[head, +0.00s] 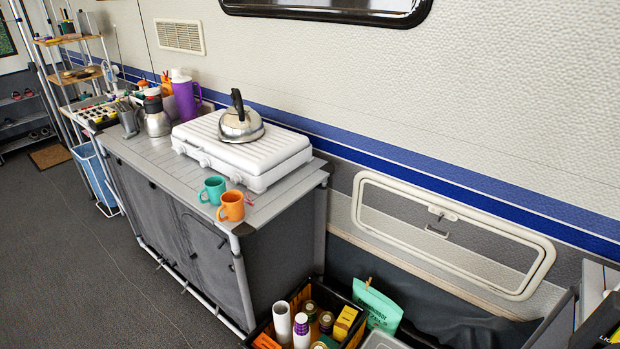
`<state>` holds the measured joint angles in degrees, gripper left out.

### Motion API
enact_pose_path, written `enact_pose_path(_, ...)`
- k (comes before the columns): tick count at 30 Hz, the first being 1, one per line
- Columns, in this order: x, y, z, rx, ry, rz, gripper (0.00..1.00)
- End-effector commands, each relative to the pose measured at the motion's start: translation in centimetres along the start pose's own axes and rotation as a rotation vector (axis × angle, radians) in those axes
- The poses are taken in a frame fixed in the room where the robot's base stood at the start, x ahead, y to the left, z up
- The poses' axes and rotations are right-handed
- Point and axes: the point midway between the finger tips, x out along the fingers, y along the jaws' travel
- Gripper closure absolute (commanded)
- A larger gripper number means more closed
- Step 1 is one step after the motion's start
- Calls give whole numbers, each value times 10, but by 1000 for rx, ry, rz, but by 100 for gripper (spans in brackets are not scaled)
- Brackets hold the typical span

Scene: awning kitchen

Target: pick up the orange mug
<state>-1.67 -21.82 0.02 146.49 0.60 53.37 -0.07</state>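The orange mug (232,206) stands upright on the grey camp-kitchen counter (150,166), close to its front right corner. Its handle points to the left front. A teal mug (213,189) stands just behind and left of it, very near; I cannot tell whether they touch. My gripper does not show in the head view.
A white stove (285,165) with a steel kettle (241,124) sits behind the mugs. A steel flask (157,117) and purple jug (186,100) stand further back. A dark crate (272,325) of bottles sits below right. The floor left of the counter is clear.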

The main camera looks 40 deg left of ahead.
Motion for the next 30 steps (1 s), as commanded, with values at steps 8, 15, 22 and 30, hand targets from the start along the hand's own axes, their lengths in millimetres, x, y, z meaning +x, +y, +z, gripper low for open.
enact_pose_path(8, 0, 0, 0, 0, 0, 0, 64)
enact_pose_path(15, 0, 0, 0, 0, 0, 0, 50)
enact_pose_path(22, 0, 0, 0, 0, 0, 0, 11)
enact_pose_path(30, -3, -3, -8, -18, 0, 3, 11)
